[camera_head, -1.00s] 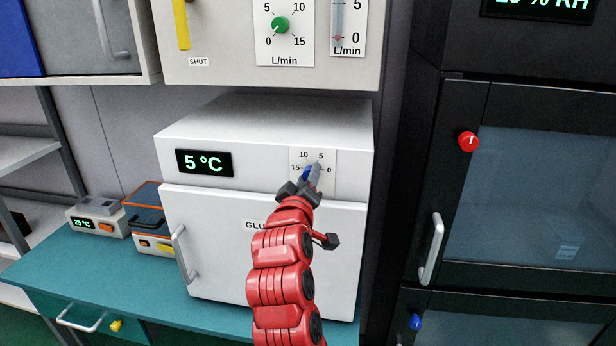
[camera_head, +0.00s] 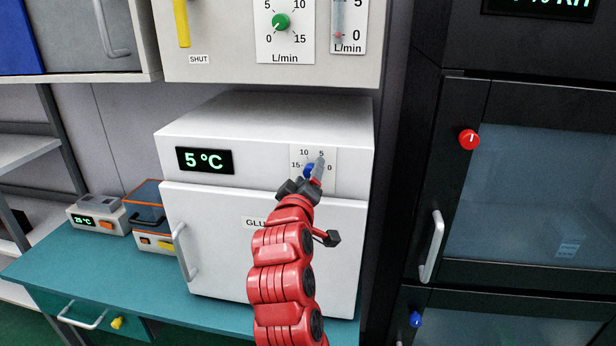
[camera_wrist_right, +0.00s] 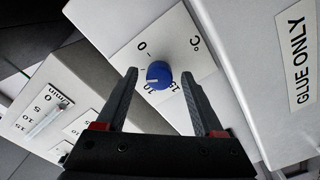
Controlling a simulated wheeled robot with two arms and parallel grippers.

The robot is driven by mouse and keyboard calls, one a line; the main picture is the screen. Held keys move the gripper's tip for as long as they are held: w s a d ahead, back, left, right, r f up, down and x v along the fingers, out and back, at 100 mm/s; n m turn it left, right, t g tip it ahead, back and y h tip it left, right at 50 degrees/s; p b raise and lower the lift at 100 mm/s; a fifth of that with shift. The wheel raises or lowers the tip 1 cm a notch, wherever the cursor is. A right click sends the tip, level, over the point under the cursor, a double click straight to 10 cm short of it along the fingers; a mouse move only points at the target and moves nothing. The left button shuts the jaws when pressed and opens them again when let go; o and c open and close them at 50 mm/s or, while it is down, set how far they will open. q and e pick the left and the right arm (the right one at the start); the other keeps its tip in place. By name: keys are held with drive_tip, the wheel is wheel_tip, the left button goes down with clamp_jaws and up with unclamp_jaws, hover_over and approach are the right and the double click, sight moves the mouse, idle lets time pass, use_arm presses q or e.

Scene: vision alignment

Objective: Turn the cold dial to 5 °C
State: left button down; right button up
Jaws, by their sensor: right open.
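The cold dial is a small blue knob (camera_head: 308,171) on a white scale plate (camera_head: 329,154) marked 15, 10, 5 and 0, on the front of the white cabinet (camera_head: 265,125). The cabinet's display (camera_head: 205,161) reads 5 °C in green. My right gripper (camera_head: 314,177) is at the dial and partly covers it. In the right wrist view the open fingers (camera_wrist_right: 159,73) stand at either side of the blue dial (camera_wrist_right: 158,75) with gaps between. The dial's white mark points to the lower left there; the 5 is hidden. My left gripper is out of view.
Above is a panel with a green knob (camera_head: 281,21) and a flow tube. A dark cabinet with a red knob (camera_head: 469,139) stands at right. A cabinet door handle (camera_head: 184,252) sticks out at left. Small instruments (camera_head: 98,214) stand on the teal bench (camera_head: 120,262).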

drive_tip(key=shift+s, duration=0.1)
drive_tip(key=shift+s+a+b, duration=0.2)
drive_tip(key=shift+s+b, duration=0.1)
drive_tip(key=shift+s, duration=0.05)
drive_tip(key=b+v, duration=0.3)
drive_tip(key=v, duration=1.3)
drive_tip(key=shift+s+b, duration=0.2)
drive_tip(key=shift+b, duration=0.1)
